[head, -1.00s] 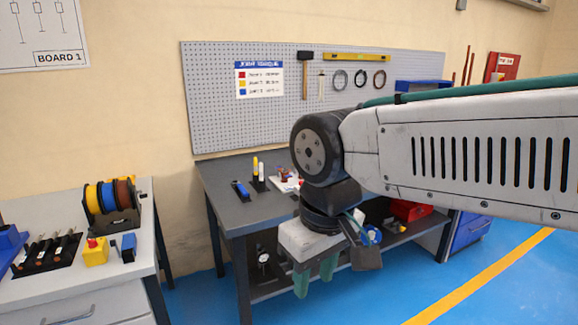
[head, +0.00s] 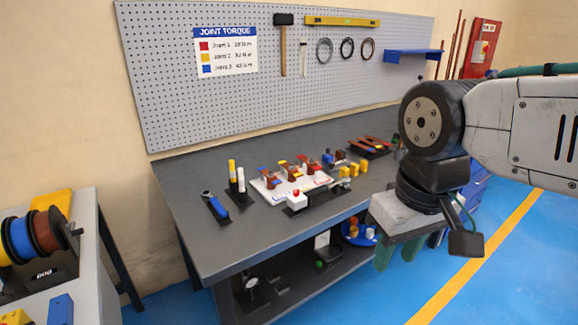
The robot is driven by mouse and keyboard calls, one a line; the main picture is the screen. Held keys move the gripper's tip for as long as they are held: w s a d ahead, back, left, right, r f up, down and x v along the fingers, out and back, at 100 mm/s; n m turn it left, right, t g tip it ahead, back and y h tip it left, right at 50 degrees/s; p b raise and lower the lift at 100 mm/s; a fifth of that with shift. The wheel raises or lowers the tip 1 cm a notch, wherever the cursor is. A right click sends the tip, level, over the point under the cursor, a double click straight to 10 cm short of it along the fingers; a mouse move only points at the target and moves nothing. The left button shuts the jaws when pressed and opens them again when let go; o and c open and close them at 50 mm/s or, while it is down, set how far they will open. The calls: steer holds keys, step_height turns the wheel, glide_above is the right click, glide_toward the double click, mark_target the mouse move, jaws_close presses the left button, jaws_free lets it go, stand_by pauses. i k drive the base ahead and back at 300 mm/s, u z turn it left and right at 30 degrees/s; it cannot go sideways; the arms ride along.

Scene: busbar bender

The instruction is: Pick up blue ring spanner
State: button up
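I cannot make out a blue ring spanner for certain. A long blue tool (head: 214,206) with a pale end lies on a dark holder at the left of the grey workbench (head: 205,245). A dark tray (head: 374,153) at the back right of the bench holds reddish-brown and yellow pieces too small to tell apart. My gripper (head: 411,249) hangs fingers down at the bench's right front, away from both. Its green fingers stand apart, with nothing visible between them; the fingertips are partly unclear.
A white board (head: 268,190) with several terminals sits mid-bench, with a red-button box (head: 296,200) in front. Yellow and white pens (head: 236,177) stand beside it. Yellow blocks (head: 352,170) lie to the right. A pegboard (head: 180,90) rises behind. Cable spools (head: 48,231) stand on the left table.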

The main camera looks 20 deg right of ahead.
mark_target(218, 207)
steer(key=u, duration=0.05)
steer(key=i, duration=1.1)
steer(key=z, duration=0.1)
